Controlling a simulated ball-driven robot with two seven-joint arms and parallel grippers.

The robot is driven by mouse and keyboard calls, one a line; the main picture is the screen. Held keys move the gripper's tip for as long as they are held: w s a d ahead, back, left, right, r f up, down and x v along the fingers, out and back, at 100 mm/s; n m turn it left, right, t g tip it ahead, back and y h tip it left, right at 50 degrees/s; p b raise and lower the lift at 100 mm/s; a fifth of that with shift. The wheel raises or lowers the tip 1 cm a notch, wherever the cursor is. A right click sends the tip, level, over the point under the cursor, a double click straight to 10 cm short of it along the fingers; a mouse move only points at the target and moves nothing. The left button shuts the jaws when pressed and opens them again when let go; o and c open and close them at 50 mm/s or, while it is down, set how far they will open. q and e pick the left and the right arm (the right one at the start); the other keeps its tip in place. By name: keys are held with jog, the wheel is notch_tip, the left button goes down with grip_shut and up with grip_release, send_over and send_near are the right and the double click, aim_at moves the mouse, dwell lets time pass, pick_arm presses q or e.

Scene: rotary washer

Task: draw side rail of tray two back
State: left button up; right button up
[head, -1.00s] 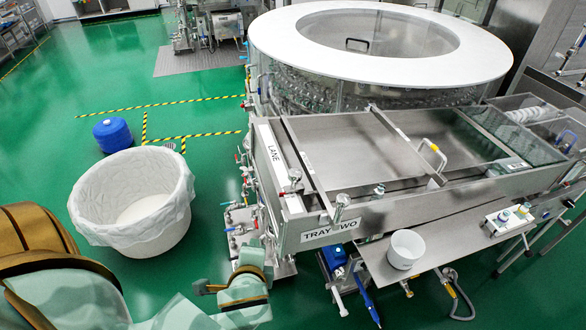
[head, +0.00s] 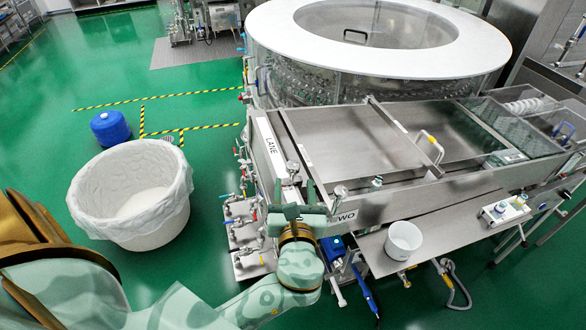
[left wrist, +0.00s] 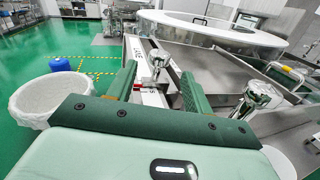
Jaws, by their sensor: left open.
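Tray two is the steel tray (head: 340,140) in front of the rotary washer, its name label (head: 345,216) partly hidden by my gripper. A thin side rail (head: 296,148) runs along its left side, beside the white LANE strip (head: 268,143). A metal knob (head: 293,168) stands at the near left end, and another (head: 340,192) stands to its right. My left gripper (head: 295,191) is open at the tray's near left corner. In the left wrist view the left knob (left wrist: 158,60) shows between the fingers, apparently beyond them; contact cannot be told. My right gripper is out of view.
A cross rail with a yellow-and-white handle (head: 430,145) spans the tray. A white cup (head: 403,241) stands on the front shelf. A lined white bin (head: 130,225) and a blue container (head: 110,128) stand on the floor at left. Valves line the tray's left side.

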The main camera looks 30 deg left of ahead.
aim_at(293, 172)
pick_arm(q)
jog(key=b+x, duration=0.1)
jog(key=x, duration=0.5)
jog(key=shift+a, duration=0.1)
jog(key=shift+w+a, duration=0.25)
jog(key=shift+w, duration=0.15)
